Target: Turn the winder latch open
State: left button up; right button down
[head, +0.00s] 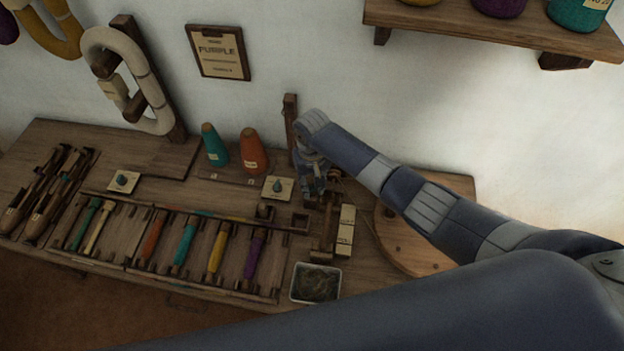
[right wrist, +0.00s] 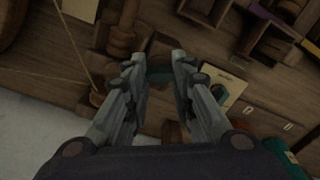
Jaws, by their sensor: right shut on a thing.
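The wooden winder (head: 323,240) stands on the bench right of centre in the head view, with an upright post (head: 291,120) behind it. My right gripper (head: 314,198) points down at the winder's upper part and hides much of it. In the right wrist view, my right gripper's fingertips (right wrist: 158,66) stand a little apart, closed on a small dark part, which I take for the winder latch (right wrist: 159,74). The latch is mostly hidden and its turn angle cannot be read. My left gripper is not in view.
A teal cone (head: 214,147) and an orange cone (head: 252,153) stand left of the gripper. A rack (head: 140,262) of coloured bobbins fills the bench front. A white tray (head: 294,284) sits in front, and a round wooden disc (head: 396,250) lies to the right.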

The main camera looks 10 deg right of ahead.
aim_at(312, 187)
jog(key=n+p, duration=0.1)
jog(key=n, duration=0.2)
jog(key=n+p, duration=0.1)
jog(key=n, duration=0.2)
jog(key=shift+n, duration=0.3)
jog(key=n, duration=0.6)
jog(key=shift+p, duration=0.35)
jog(key=c, duration=1.4)
grip_release()
jog(key=shift+o, duration=0.2)
notch_tip(312, 187, up, 12)
